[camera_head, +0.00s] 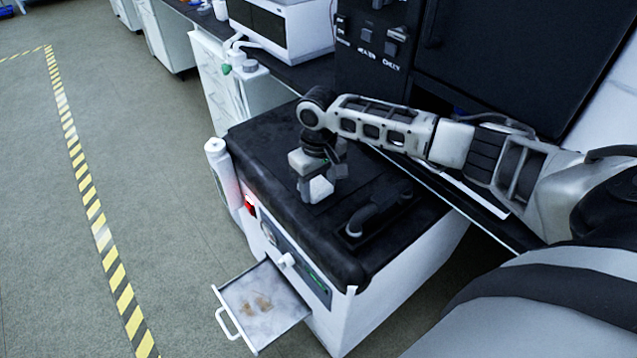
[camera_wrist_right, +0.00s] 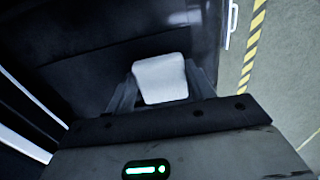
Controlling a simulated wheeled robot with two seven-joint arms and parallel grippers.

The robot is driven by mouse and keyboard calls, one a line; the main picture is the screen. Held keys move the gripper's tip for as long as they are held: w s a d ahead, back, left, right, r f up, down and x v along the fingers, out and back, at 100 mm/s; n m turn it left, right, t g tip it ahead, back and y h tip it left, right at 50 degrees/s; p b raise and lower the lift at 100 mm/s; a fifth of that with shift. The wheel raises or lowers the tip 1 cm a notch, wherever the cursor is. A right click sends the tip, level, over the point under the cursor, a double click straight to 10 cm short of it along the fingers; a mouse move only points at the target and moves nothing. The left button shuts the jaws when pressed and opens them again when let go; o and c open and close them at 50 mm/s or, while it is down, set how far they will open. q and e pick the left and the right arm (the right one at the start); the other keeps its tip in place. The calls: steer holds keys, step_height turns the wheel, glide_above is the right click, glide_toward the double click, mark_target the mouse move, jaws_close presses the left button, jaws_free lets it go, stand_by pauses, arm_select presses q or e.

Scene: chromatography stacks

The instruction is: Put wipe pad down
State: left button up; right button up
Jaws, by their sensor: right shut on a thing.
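The wipe pad (camera_head: 319,188) is a small white block at the black top of a white cabinet. My right gripper (camera_head: 318,180) points down over that top and is shut on the pad. In the right wrist view the white pad (camera_wrist_right: 161,79) sits between the two dark fingers (camera_wrist_right: 162,88). I cannot tell whether the pad's underside touches the black top (camera_head: 262,150). My left gripper is not in view.
A black handle (camera_head: 378,212) stands on the top, right of the gripper. An open drawer (camera_head: 293,312) with brownish stains juts from the cabinet's front. A white cylinder (camera_head: 221,170) is at the left corner. Dark equipment (camera_head: 375,45) stands behind.

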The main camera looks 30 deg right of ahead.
mark_target(318, 188)
steer(key=shift+f, duration=0.15)
steer(key=o, duration=0.9)
step_height(318, 188, up, 12)
steer(key=p, duration=0.2)
steer(key=s+a+f+n+t+y, duration=0.1)
steer(key=s+a+f+t+y, duration=0.2)
steer(key=a+f, duration=0.45)
steer(key=s+a+f+n+t+y, duration=0.2)
steer(key=s+a+f, duration=0.25)
steer(key=a, duration=0.65)
steer(key=shift+s+d+f+m+t+h, duration=0.1)
steer(key=shift+s+d+m+t+h, duration=0.25)
steer(key=shift+s+t, duration=0.95)
steer(key=shift+s+d+f+m+t+h, duration=0.1)
steer(key=shift+s+d+m+t, duration=0.3)
steer(key=shift+s, duration=1.6)
steer(key=shift+s+d+f+m+t+h, duration=0.2)
steer(key=shift+s+d+t, duration=0.25)
steer(key=shift+s+t, duration=1)
